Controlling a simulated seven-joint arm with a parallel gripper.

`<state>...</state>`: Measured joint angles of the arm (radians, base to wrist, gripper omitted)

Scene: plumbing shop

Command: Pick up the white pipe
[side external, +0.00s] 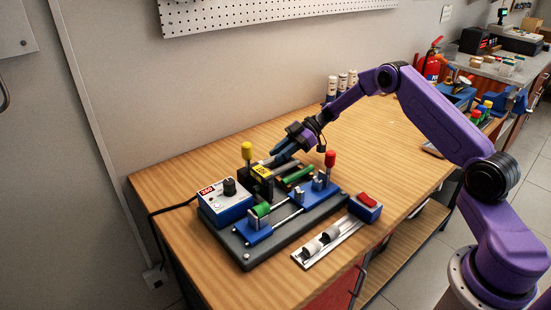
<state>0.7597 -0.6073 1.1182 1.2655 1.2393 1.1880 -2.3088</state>
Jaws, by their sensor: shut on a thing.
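My gripper (277,152) is at the back of the dark grey fixture base, with its dark fingers pointing down and left. It is shut on what looks like the white pipe (268,161), of which only a small pale part shows beside the fingertips. The fingers hide the rest, and I cannot tell whether the pipe is lifted or still resting. A green pipe (298,178) lies just in front of it.
A blue-and-white control box (224,205) and a yellow-knobbed post (247,150) stand left of my gripper. A red-knobbed post (330,160) stands right. A blue clamp (258,228), a tray with pale fittings (300,258) and a red-switch box (366,207) are in front.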

